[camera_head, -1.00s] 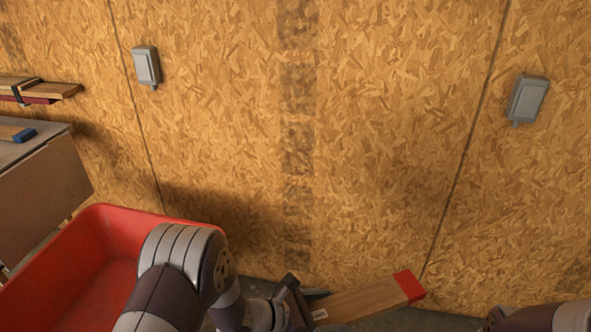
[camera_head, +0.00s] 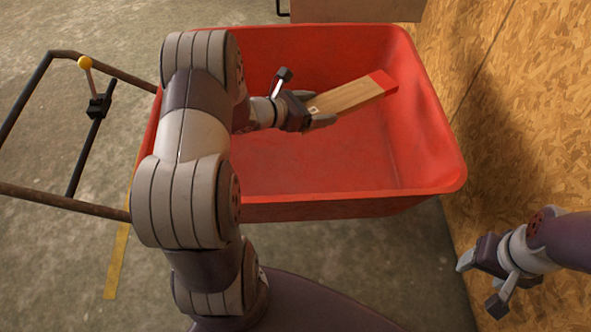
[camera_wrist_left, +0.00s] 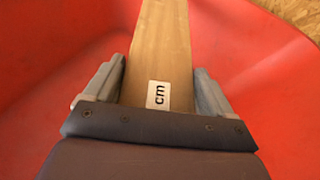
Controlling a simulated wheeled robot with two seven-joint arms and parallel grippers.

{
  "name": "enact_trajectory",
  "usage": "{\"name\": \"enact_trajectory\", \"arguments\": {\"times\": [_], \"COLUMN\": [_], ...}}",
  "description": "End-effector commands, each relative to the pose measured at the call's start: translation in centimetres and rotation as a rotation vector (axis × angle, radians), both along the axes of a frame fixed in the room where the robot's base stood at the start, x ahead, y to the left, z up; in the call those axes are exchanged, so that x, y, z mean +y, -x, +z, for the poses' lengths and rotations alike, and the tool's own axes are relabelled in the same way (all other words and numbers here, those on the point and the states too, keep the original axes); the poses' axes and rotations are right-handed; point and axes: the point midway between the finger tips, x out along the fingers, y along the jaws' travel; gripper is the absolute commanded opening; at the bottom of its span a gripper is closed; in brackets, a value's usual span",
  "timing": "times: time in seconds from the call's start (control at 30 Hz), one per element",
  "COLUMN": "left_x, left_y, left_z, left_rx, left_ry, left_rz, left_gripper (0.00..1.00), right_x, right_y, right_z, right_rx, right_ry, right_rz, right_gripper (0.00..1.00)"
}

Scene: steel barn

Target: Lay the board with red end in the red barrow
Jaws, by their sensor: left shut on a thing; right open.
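The board with the red end (camera_head: 352,96) is a light wooden plank with a red tip pointing to the upper right. My left gripper (camera_head: 312,112) is shut on its near end. The board is over the inside of the red barrow (camera_head: 330,198); whether it touches the barrow's floor I cannot tell. In the left wrist view the board (camera_wrist_left: 162,50) lies between the two fingers (camera_wrist_left: 160,88), with a white "cm" label, and red barrow surface fills the background. My right gripper (camera_head: 482,284) is open and empty, right of the barrow near the wall.
A chipboard wall (camera_head: 535,130) stands close on the right. A yellow floor strip (camera_head: 117,262) lies at lower left. The barrow's interior looks otherwise empty.

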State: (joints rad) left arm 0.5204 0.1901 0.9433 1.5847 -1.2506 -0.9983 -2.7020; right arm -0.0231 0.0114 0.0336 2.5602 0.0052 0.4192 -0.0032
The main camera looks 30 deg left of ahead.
Motion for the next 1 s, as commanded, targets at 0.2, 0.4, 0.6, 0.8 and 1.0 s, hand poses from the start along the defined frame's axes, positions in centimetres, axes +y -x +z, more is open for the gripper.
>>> {"name": "enact_trajectory", "arguments": {"times": [0.2, 0.4, 0.6, 0.8, 1.0], "left_x": [10.8, 14.7, 14.9, 14.9, 14.9], "left_y": [-1.2, -1.1, -1.0, -1.0, -1.0], "left_z": [-9.9, -11.4, -15.3, -18.8, -20.8], "left_rx": [-0.006, -0.007, -0.006, -0.005, -0.008], "left_ry": [-0.005, -0.003, -0.002, -0.003, -0.004], "left_rz": [0.208, 0.284, 0.289, 0.288, 0.287], "left_gripper": [0.44, 0.44, 0.44, 0.44, 0.45], "right_x": [0.0, 0.0, 0.0, 0.0, 0.0], "right_y": [0.1, 0.0, 0.0, 0.1, 0.1], "right_z": [-12.3, -14.7, -16.9, -18.9, -19.9], "right_rx": [0.000, -0.001, -0.002, -0.001, -0.001], "right_ry": [0.000, 0.000, 0.000, 0.000, 0.000], "right_rz": [0.000, 0.000, 0.000, 0.000, 0.000], "right_gripper": [0.63, 0.63, 0.63, 0.63, 0.63]}}
